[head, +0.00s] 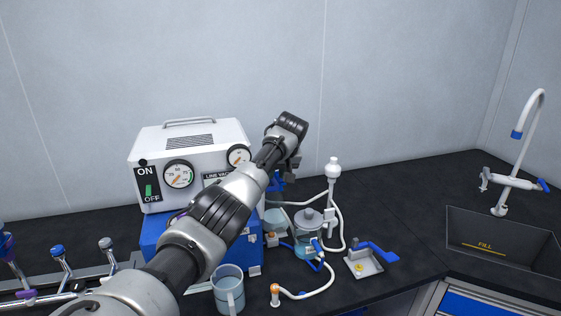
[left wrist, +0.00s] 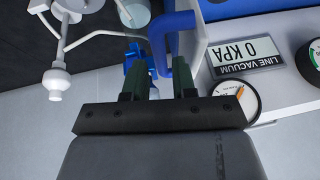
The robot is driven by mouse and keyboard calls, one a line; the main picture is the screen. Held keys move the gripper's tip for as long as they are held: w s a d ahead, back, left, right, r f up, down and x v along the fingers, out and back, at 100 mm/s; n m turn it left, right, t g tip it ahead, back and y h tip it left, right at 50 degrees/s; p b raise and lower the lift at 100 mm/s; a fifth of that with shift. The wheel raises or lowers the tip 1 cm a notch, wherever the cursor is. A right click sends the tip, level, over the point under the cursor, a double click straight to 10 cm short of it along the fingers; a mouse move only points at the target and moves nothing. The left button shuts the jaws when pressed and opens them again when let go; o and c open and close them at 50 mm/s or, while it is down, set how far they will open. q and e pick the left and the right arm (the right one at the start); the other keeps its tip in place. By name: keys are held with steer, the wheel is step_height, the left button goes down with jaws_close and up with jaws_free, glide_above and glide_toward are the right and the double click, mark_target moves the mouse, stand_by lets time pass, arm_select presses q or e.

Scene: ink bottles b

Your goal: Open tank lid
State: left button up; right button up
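A clear glass tank (head: 308,246) with a round grey lid (head: 310,218) stands on the dark counter, right of the blue base of the vacuum unit. The lid appears to sit on the tank. My left gripper (head: 288,172) is above and behind it, beside the vacuum unit's right end, partly hidden by its own wrist. In the left wrist view the two dark fingers (left wrist: 158,82) are apart. A blue bar-shaped handle (left wrist: 172,38) shows by the fingers, with a blue knob (left wrist: 135,68) near the left one. I cannot tell whether they touch. My right gripper is out of view.
The white vacuum unit (head: 190,137) stands on a blue base (head: 150,228) beside my arm. A beaker (head: 228,290) is at the front. A white bulb-topped post (head: 333,170) and tubes crowd the tank. The counter (head: 405,205) toward the sink is clear.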

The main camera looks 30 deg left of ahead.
arm_select(q)
steer(key=b+v, duration=0.1)
steer(key=v, duration=0.5)
steer(key=shift+b, duration=0.35)
